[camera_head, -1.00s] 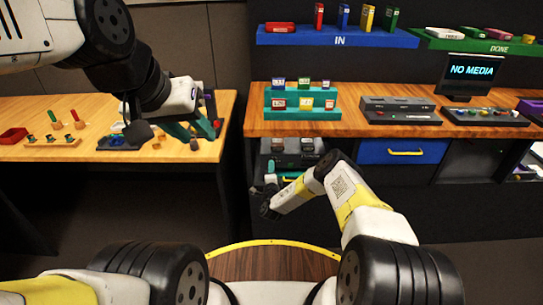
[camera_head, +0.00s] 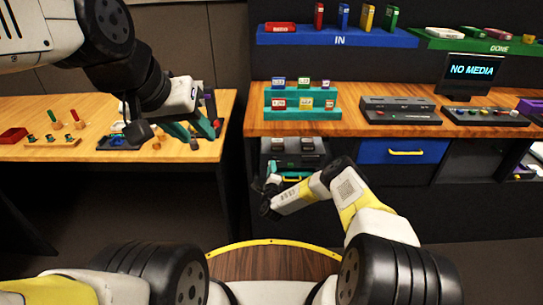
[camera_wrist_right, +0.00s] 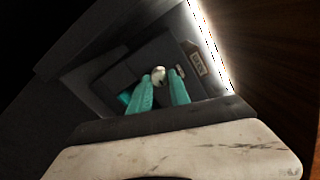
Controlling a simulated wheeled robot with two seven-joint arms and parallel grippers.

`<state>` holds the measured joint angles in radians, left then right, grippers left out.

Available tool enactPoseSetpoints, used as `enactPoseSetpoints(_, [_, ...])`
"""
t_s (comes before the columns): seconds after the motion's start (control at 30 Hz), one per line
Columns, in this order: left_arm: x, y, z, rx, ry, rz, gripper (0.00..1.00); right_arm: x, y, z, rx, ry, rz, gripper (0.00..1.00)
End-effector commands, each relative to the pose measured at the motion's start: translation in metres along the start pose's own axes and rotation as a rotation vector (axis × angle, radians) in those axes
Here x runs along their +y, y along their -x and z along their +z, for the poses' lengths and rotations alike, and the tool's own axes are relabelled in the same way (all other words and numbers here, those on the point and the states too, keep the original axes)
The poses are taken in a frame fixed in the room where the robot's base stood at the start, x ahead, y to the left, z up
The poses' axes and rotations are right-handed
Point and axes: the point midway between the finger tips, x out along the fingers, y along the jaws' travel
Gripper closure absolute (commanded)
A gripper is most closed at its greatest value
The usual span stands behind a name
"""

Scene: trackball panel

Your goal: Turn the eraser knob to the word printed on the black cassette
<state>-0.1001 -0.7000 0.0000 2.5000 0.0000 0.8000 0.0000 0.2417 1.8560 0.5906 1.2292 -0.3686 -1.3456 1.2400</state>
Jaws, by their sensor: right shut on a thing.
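My right gripper (camera_wrist_right: 160,84) has its teal fingers closed around a small round pale knob (camera_wrist_right: 158,74) on a dark panel in the right wrist view. A light label plate (camera_wrist_right: 197,64) lies to the right of the knob; its word is too small to read. In the head view my right gripper (camera_head: 271,176) is low in front of the shelf under the counter, beside a dark device (camera_head: 292,146). My left gripper (camera_head: 192,130) has its teal fingers spread above the left table. I cannot pick out a black cassette for certain.
A teal rack (camera_head: 301,114) with several small cassettes stands on the counter. The left table (camera_head: 60,152) holds small parts.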

Motion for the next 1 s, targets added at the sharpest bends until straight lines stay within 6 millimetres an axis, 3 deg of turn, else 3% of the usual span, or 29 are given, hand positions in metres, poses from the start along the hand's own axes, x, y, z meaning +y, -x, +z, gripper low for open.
enactPoseSetpoints(0.23, [0.000, 0.000, 0.000, 0.000, 0.000, 0.000, 0.64, 0.003, 0.002, 0.000, -0.001, 0.001, 0.005, 1.00])
enactPoseSetpoints(0.27, [0.000, 0.000, 0.000, 0.000, 0.000, 0.000, 0.64, 0.003, 0.002, 0.000, -0.001, 0.001, 0.005, 0.71])
enactPoseSetpoints(0.33, [0.000, 0.000, 0.000, 0.000, 0.000, 0.000, 0.64, 0.002, 0.002, 0.000, 0.000, 0.001, 0.005, 0.58])
enactPoseSetpoints(0.37, [0.000, 0.000, 0.000, 0.000, 0.000, 0.000, 0.64, 0.002, 0.002, 0.000, 0.000, 0.001, 0.004, 0.55])
enactPoseSetpoints(0.73, [0.000, 0.000, 0.000, 0.000, 0.000, 0.000, 0.64, 0.001, 0.006, 0.000, 0.000, 0.001, 0.003, 0.55])
enactPoseSetpoints(1.0, [0.000, 0.000, 0.000, 0.000, 0.000, 0.000, 0.64, 0.002, 0.049, -0.001, 0.000, 0.000, 0.005, 0.55])
